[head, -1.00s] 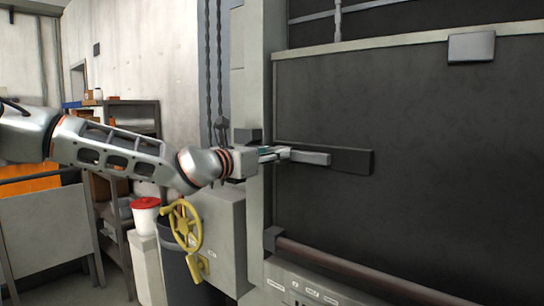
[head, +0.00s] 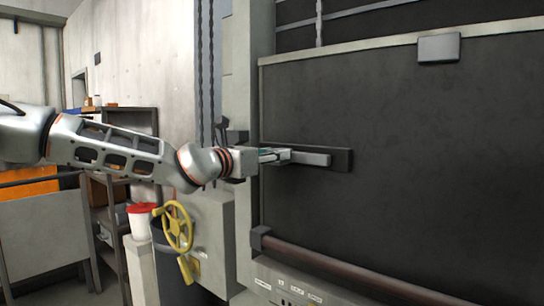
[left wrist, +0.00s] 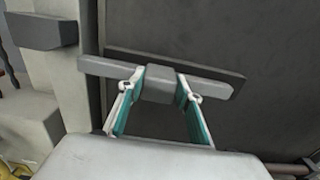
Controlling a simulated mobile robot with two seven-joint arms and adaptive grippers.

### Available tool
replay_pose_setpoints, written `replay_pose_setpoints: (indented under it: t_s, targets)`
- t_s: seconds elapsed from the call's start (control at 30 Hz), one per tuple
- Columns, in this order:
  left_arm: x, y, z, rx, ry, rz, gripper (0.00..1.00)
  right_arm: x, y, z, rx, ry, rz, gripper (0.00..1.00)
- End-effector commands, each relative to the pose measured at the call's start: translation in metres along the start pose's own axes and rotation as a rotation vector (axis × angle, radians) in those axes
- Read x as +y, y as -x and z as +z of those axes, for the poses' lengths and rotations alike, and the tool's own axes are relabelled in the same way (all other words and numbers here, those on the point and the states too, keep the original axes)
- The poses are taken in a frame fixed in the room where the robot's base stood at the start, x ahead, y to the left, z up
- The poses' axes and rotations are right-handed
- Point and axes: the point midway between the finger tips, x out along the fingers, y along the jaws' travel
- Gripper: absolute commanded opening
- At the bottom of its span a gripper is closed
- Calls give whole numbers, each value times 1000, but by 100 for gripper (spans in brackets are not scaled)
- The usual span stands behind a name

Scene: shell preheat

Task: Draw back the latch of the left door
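The dark door (head: 420,110) fills the right of the head view. Its latch is a light grey bar (head: 312,159) on a darker back plate (head: 343,160) near the door's left edge. My left gripper (head: 274,155) is at the bar. In the left wrist view my left gripper (left wrist: 162,88) has its fingers on both sides of the bar's middle block (left wrist: 161,84), seemingly closed on it. The bar's left end (left wrist: 92,65) lies close to a grey block (left wrist: 42,32) on the frame post, seemingly apart from it. My right gripper is not in view.
A yellow handwheel (head: 178,228) is below my left arm on a grey box. A brown horizontal rail (head: 330,266) runs along the door's bottom. A red-lidded white bucket (head: 142,220), a dark bin (head: 168,265) and a shelf (head: 125,125) stand at the left.

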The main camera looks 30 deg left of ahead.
Motion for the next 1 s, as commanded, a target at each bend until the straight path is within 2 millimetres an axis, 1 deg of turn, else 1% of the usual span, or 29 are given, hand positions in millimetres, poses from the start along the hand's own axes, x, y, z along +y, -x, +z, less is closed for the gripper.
replay_pose_setpoints:
  t_s: [0.03,0.07,0.4,0.53,0.67,1.0]
  targets:
    - [-4,0,-1,4,1,-9,45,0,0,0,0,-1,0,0]
    - [-4,0,-1,4,1,-9,51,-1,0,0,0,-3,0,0]
    - [-2,1,-1,2,1,-4,51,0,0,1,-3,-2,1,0]
    - [-1,6,0,0,0,-3,51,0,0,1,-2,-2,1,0]
    - [-1,19,1,-1,0,-3,51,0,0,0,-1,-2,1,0]
    - [-2,64,1,-1,1,-5,51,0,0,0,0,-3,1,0]
